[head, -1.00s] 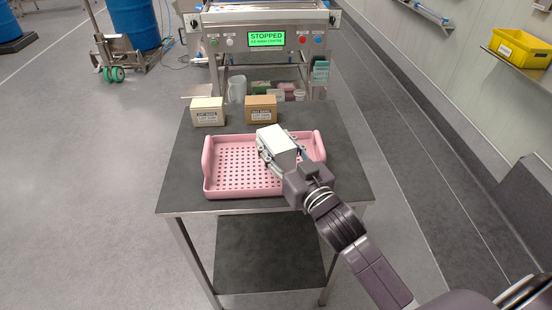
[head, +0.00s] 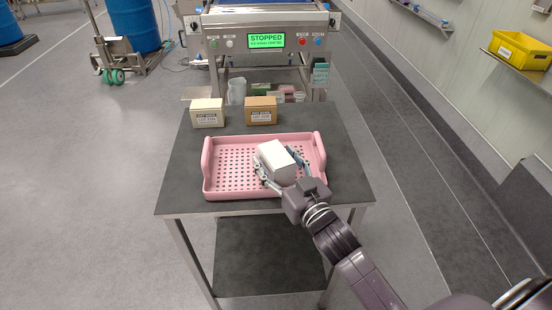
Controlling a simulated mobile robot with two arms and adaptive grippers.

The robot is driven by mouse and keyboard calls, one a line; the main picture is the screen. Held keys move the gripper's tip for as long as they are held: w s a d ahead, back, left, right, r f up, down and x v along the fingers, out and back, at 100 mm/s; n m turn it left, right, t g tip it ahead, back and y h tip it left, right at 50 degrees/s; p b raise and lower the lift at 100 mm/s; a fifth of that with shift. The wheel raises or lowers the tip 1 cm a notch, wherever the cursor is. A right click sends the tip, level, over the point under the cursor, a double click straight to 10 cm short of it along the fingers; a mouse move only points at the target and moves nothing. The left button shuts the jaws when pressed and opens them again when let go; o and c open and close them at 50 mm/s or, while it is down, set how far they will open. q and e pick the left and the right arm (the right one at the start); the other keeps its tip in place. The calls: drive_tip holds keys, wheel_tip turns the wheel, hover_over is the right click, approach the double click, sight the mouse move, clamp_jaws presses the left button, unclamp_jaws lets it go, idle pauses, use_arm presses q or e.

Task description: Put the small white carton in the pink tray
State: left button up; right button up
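The small white carton (head: 274,161) is in the right part of the pink tray (head: 228,184), low against its perforated floor. The tray lies on a dark-topped table. My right gripper (head: 280,165) reaches in from the lower right, with its fingers spread on either side of the carton. The right-hand finger stands clear of the carton, with a gap showing. The left-hand finger is close beside it, and I cannot tell if it touches. The carton's underside is hidden. My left gripper is not in view.
A cream box (head: 207,114) and a brown box (head: 261,111) with labels stand behind the tray on the table (head: 345,150). A conveyor machine (head: 265,42) with a green "STOPPED" display stands beyond. The table top right of the tray is clear.

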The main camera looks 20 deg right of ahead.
drive_tip(key=shift+r, duration=0.25)
drive_tip(key=shift+s+f, duration=0.1)
drive_tip(key=shift+s, duration=0.3)
drive_tip(key=s+d+p, duration=0.1)
drive_tip(key=s, duration=1)
drive_tip(key=shift+d+p, duration=0.2)
drive_tip(key=shift+p, duration=0.15)
